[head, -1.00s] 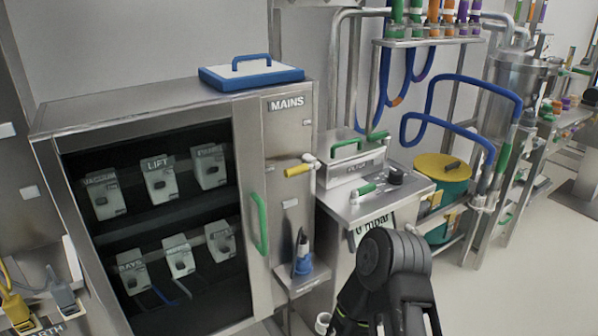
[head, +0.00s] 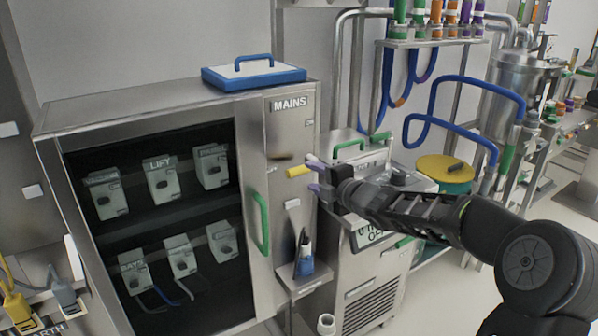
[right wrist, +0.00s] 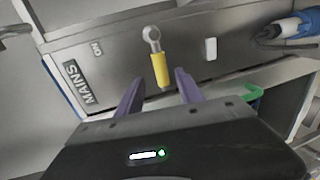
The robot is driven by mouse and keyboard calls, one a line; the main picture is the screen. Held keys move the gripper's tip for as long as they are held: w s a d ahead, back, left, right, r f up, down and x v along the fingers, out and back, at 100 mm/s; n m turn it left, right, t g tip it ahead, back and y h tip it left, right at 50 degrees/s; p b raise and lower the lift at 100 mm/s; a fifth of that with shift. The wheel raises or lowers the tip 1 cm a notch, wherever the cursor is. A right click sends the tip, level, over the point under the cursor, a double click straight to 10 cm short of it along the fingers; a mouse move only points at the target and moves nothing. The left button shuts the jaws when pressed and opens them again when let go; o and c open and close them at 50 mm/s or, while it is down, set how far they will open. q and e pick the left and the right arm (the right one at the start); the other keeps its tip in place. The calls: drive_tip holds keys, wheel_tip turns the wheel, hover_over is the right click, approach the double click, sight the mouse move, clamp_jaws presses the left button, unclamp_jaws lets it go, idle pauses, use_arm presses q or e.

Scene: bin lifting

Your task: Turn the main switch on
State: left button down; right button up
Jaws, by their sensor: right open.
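The main switch is a lever with a yellow grip (head: 298,171) on the right side panel of the steel cabinet, below the MAINS label (head: 288,103). In the right wrist view the yellow grip (right wrist: 160,70) hangs from a round metal pivot, close to a small plate. My right gripper (head: 312,174) is open, its purple fingers at the lever. In the right wrist view the fingers (right wrist: 158,92) stand on either side of the grip's lower end, with gaps visible; I cannot tell the depth. My left gripper is not in view.
The cabinet (head: 150,110) has a dark window with labelled switch boxes and a green handle (head: 261,222). A blue-rimmed tray (head: 254,78) lies on top. A blue plug (head: 304,256) sits below the lever. A steel unit (head: 372,290) stands to the right.

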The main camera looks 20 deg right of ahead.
sight(302, 172)
drive_tip(key=shift+w, duration=0.1)
drive_tip(key=x, duration=0.7)
drive_tip(key=shift+w+a+f, duration=0.1)
drive_tip(key=shift+w+f, duration=0.1)
drive_tip(key=shift+w, duration=0.15)
clamp_jaws()
idle(1.3)
